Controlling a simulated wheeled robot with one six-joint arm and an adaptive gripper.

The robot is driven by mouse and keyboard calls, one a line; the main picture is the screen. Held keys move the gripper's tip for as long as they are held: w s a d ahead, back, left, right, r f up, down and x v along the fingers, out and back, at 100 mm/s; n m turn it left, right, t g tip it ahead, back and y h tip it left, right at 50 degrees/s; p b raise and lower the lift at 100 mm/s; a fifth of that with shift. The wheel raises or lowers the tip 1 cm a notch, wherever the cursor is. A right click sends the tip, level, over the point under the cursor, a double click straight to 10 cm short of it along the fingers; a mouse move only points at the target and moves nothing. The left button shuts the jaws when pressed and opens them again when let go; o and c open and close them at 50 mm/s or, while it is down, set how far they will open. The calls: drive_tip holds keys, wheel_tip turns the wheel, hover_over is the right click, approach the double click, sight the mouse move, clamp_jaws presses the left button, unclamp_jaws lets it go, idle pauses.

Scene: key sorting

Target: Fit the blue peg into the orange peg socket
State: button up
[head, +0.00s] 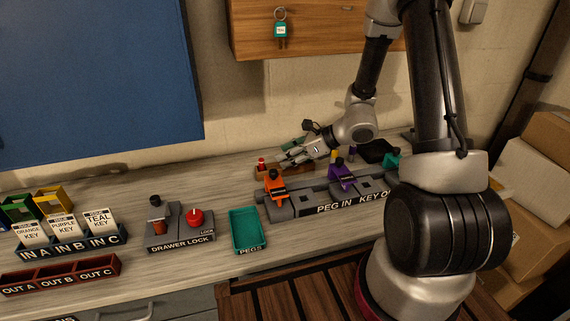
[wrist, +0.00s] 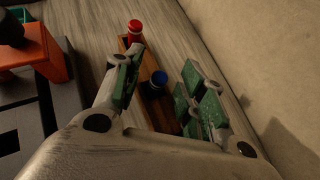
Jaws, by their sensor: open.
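In the head view my gripper (head: 288,153) hangs over the rack (head: 298,170) and hides the blue peg. The orange peg socket (head: 275,188) stands on the grey panel in front of the rack, with a black knob on top. Its orange side also shows at upper left in the wrist view (wrist: 42,58).
A red peg (wrist: 134,28) stands at the rack's end. A purple socket (head: 341,177) and a teal one (head: 392,161) share the grey PEG IN panel (head: 308,203). A teal PEGS tray (head: 246,251) looks empty to the left. The wall is close behind the rack.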

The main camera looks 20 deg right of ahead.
drive_tip(key=c, duration=0.9)
drive_tip(key=shift+o, duration=0.2)
